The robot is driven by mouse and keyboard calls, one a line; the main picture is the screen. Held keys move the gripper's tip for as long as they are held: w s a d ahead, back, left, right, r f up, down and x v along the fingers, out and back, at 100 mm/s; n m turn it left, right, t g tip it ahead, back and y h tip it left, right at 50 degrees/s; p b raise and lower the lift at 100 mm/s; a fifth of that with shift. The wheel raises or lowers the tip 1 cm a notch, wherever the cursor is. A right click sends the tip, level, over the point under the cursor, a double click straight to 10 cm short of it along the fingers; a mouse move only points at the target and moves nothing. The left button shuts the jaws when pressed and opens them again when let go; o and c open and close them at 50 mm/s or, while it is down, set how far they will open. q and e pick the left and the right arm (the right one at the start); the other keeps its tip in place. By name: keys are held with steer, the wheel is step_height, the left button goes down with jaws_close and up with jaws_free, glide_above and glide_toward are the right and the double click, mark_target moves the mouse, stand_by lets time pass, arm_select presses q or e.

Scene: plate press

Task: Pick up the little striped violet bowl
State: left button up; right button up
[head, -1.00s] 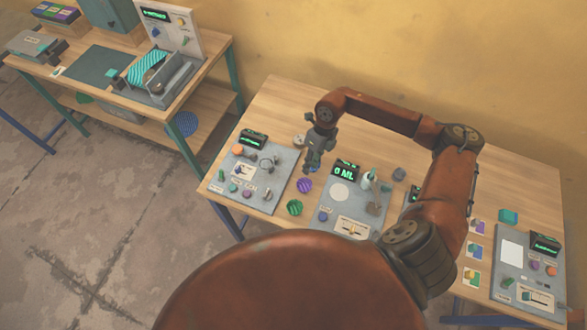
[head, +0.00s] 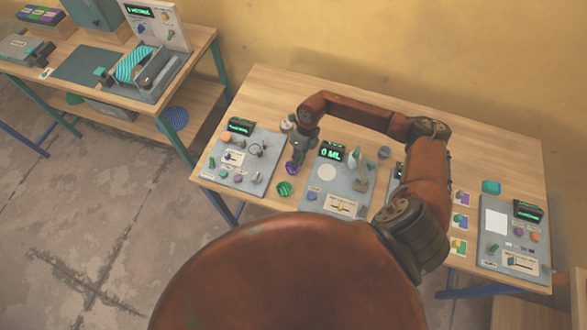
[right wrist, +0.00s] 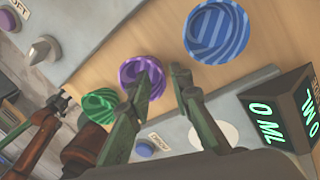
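The little striped violet bowl (head: 289,169) sits on the wooden table between two grey panels, partly hidden by my right gripper (head: 297,160). In the right wrist view the violet bowl (right wrist: 135,68) shows behind one fingertip of my right gripper (right wrist: 162,74). The fingers are apart with nothing held between them. One finger overlaps the bowl's rim in the picture; the other is to the right of it. I cannot tell whether they touch. My left gripper (right wrist: 60,104) seems to show small and dark at the left of the wrist view, its fingers unclear.
A green striped bowl (head: 284,188) lies close to the violet one. A larger blue striped bowl (right wrist: 217,32) is on its other side in the wrist view. Grey panels with knobs (head: 236,178) and a "0 ML" display (head: 331,152) flank the strip of bare wood.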

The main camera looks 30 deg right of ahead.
steer(key=shift+w+f, duration=0.2)
steer(key=shift+w, duration=0.2)
steer(key=c, duration=0.3)
steer(key=shift+s+r, duration=0.15)
steer(key=shift+s, duration=0.15)
jaws_close()
arm_select(q)
steer(key=s, duration=0.3)
steer(key=shift+f, duration=0.15)
arm_select(e)
steer(key=shift+w, duration=0.1)
